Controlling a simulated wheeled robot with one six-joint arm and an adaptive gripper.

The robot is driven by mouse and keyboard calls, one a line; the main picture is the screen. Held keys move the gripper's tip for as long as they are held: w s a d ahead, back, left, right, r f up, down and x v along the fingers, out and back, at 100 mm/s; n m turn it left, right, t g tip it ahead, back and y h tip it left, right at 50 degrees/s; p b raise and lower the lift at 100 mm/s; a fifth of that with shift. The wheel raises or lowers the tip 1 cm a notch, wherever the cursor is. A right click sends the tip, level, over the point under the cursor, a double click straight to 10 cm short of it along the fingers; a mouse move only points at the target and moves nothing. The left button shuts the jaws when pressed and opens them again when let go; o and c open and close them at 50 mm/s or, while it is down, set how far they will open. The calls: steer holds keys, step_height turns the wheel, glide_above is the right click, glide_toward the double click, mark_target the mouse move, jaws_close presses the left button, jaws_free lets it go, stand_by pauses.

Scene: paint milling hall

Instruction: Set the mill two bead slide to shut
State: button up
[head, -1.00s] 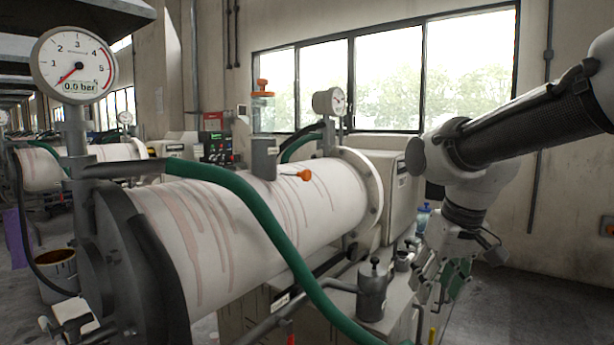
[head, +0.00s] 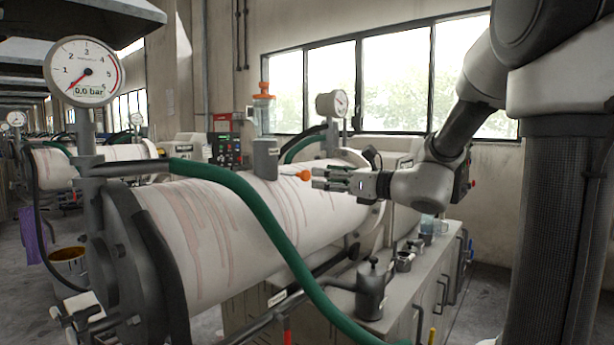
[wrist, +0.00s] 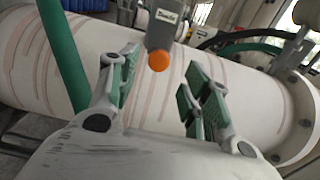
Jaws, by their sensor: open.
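The bead slide shows as a grey block (head: 265,158) on top of the white, paint-streaked mill cylinder (head: 200,225), with a small orange knob (head: 303,176) sticking out toward the right. In the wrist view the orange knob (wrist: 159,61) lies ahead, between and just beyond my fingertips, below the grey block (wrist: 162,28) with its small label. My gripper (head: 318,178) is open and empty, level with the knob and close to its right side in the head view. I cannot tell whether a fingertip touches the knob. The label's wording is too small to read surely.
A green hose (head: 270,225) arcs across the front of the cylinder, left of my gripper in the wrist view. A gauge (head: 84,72) reading 0.0 bar stands at left, a smaller gauge (head: 332,104) behind. A grey bench (head: 400,290) with a metal pot (head: 371,290) is below.

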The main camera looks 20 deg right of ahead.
mark_target(308, 175)
steer(key=x, duration=0.7)
